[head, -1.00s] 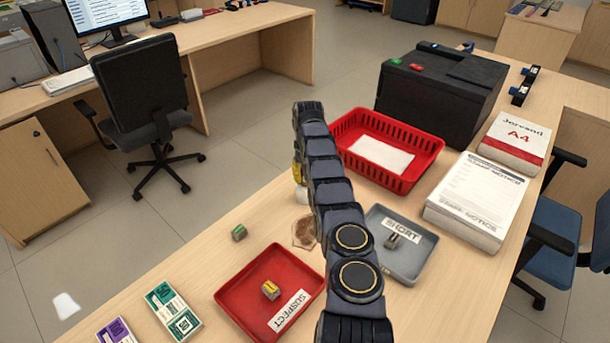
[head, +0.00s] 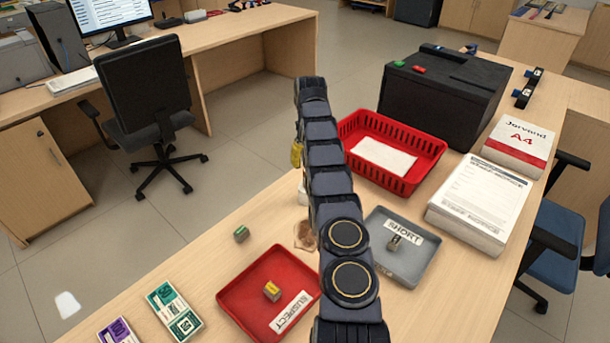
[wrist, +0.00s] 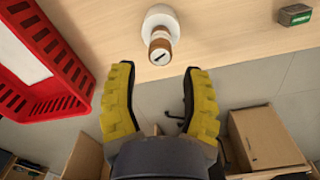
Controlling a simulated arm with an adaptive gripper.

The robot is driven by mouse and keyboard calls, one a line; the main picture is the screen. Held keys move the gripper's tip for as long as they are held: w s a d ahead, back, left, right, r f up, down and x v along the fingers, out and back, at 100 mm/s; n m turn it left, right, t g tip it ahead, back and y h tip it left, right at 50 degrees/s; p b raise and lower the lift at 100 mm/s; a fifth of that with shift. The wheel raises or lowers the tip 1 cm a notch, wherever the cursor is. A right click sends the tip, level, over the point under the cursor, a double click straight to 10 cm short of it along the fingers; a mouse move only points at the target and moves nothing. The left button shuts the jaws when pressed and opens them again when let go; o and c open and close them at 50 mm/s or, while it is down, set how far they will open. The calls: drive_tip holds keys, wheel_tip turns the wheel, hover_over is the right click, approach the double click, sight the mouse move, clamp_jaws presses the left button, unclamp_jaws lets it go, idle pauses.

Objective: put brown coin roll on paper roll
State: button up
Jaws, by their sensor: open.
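In the wrist view, the brown coin roll (wrist: 160,48) stands on end on the white paper roll (wrist: 158,17), its pale end face with a dark mark toward the camera. My gripper (wrist: 160,69) is open and empty. Its two yellow-padded fingers are spread to either side, apart from the coin roll. In the head view, only a sliver of the paper roll (head: 303,197) shows beside my arm, and the coin roll is hidden. One yellow finger of my gripper (head: 296,154) shows above the paper roll.
A red basket (head: 410,178) with paper stands behind my arm. A brown patch (head: 304,236) is beside my arm.

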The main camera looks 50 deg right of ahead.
drive_tip(key=shift+a+r, duration=0.1)
drive_tip(key=shift+r, duration=0.5)
drive_tip(key=s+a+r+n+g, duration=0.1)
drive_tip(key=s+a+r, duration=0.1)
drive_tip(key=a+r, duration=0.8)
drive_tip(key=s+a+r+n, duration=0.1)
drive_tip(key=a+r, duration=0.6)
drive_tip(key=a, duration=0.7)
drive_tip(key=s+a+r, duration=0.2)
drive_tip(key=s+a, duration=1)
drive_tip(key=s, duration=0.1)
drive_tip(key=s+a+f+n, duration=0.1)
drive_tip(key=s+a, duration=0.2)
drive_tip(key=s, duration=0.4)
drive_tip(key=s+a+f+n, duration=0.1)
drive_tip(key=s+a+f, duration=0.1)
drive_tip(key=s, duration=0.5)
drive_tip(key=shift+s+a+f+g, duration=0.15)
drive_tip(key=shift+s+a+g, duration=0.15)
drive_tip(key=shift+a, duration=0.5)
drive_tip(key=shift+w, duration=0.1)
